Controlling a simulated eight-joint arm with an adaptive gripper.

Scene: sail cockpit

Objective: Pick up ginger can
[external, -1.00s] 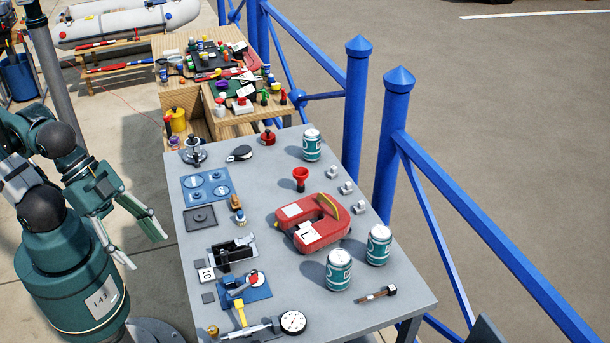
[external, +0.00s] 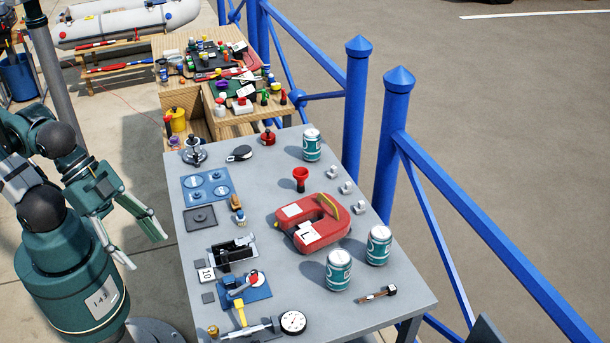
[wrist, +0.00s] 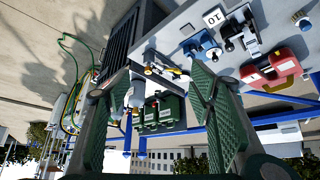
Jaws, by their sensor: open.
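Three teal and white cans stand upright on the grey table (external: 362,318). One can (external: 312,145) is at the far end, one can (external: 379,245) is near the right edge, and one can (external: 338,270) is close to it on the left. Their labels are too small to read, so I cannot tell which is ginger. My gripper (external: 146,246) is open and empty, left of the table and apart from all the cans. Its two green fingers also show spread in the wrist view (wrist: 155,110).
A red case (external: 315,235) lies mid-table, with a red funnel (external: 300,178) behind it. A blue tool (external: 243,290), a dial gauge (external: 293,321) and a small hammer-like tool (external: 377,294) lie toward the front. Blue railing (external: 395,130) runs along the right side.

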